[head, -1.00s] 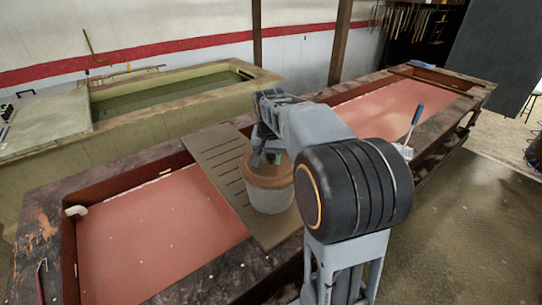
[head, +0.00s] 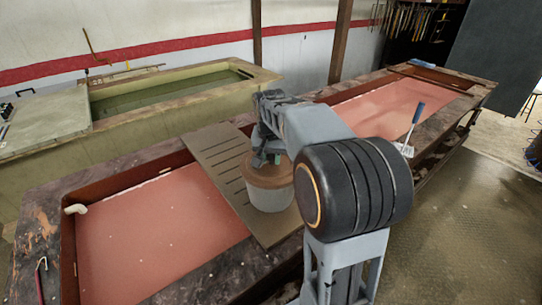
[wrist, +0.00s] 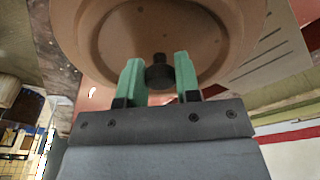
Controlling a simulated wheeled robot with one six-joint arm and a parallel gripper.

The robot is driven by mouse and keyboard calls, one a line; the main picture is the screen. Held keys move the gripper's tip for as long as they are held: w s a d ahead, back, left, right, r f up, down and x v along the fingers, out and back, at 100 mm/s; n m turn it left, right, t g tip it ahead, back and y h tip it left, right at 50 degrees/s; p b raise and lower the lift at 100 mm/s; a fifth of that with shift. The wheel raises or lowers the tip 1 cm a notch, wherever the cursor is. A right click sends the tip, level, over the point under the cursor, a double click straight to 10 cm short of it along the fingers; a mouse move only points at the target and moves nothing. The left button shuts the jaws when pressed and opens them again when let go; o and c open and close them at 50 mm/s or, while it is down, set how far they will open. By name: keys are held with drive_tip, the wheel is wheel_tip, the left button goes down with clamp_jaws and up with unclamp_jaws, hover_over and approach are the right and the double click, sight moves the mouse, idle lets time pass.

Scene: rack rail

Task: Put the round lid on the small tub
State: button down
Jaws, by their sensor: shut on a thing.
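The round brown lid (head: 270,176) is over the top of the small pale grey tub (head: 270,199), which stands upright on a slatted board. In the head view I cannot tell whether the lid is fully seated or slightly above the rim. My gripper (head: 262,160) is above the lid and points down at it. In the wrist view my gripper (wrist: 158,82) has its two green fingers on either side of the dark knob (wrist: 159,74) on the lid (wrist: 110,40), shut on it. The tub's rim is hidden under the lid.
The slatted grey-brown board (head: 216,160) spans a long trough with a reddish floor (head: 150,240). A blue-handled brush (head: 414,122) stands at the trough's right edge. A greenish basin (head: 170,95) lies behind. The board left of the tub is clear.

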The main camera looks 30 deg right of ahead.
idle(0.3)
drive_tip(key=c, duration=0.7)
unclamp_jaws()
drive_tip(key=shift+c, duration=0.2)
drive_tip(key=shift+o, duration=0.3)
drive_tip(key=o, duration=0.5)
drive_tip(key=shift+r, duration=0.2)
drive_tip(key=shift+r+p, duration=2.95)
drive_tip(key=shift+r, duration=0.4)
